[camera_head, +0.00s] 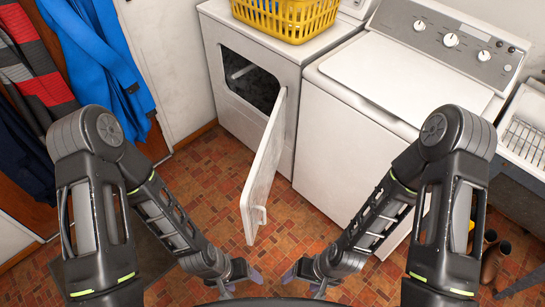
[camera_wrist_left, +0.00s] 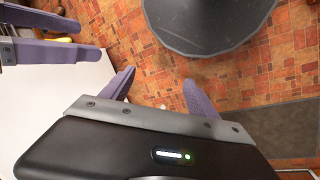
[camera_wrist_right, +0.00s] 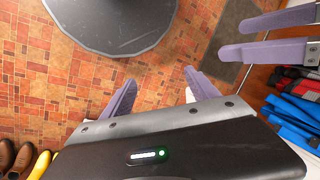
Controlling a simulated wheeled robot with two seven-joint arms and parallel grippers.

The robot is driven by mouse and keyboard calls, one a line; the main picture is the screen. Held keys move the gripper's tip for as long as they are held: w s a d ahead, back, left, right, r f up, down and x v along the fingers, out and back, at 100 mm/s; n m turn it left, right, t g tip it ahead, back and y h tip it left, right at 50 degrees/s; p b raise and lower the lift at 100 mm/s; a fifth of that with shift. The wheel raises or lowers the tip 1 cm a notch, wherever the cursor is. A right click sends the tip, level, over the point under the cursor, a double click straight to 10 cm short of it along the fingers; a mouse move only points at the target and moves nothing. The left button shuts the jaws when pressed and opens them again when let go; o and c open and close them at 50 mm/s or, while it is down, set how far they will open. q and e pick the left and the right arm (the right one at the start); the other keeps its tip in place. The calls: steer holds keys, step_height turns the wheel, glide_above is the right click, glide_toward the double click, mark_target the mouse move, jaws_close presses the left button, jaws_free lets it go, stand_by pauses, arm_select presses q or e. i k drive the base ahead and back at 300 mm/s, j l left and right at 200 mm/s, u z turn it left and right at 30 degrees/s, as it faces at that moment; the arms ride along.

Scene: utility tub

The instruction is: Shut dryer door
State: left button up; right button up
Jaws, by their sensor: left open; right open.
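The white dryer (camera_head: 225,105) stands at the back, left of the washer. Its door (camera_head: 264,170) is wide open and sticks out toward me, with a small handle (camera_head: 259,215) near its free end. The dark drum opening (camera_head: 250,82) is exposed. My left gripper (camera_head: 243,280) is low in front of me, below the door's free end and apart from it; its open, empty fingers show in the left wrist view (camera_wrist_left: 158,88). My right gripper (camera_head: 302,282) is close to its right, and its open, empty fingers show in the right wrist view (camera_wrist_right: 158,88).
A yellow basket (camera_head: 287,17) sits on the dryer. The white washer (camera_head: 350,125) stands to the right, with a sink (camera_head: 525,130) beyond. Coats (camera_head: 95,60) hang at left. Boots (camera_head: 495,258) stand at lower right. Tiled floor (camera_head: 205,170) is clear left of the door.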

mark_target(255, 192)
steer(key=k+l+z, duration=0.1)
steer(key=z, duration=0.35)
steer(key=k+l+z, duration=0.2)
steer(key=z, duration=0.3)
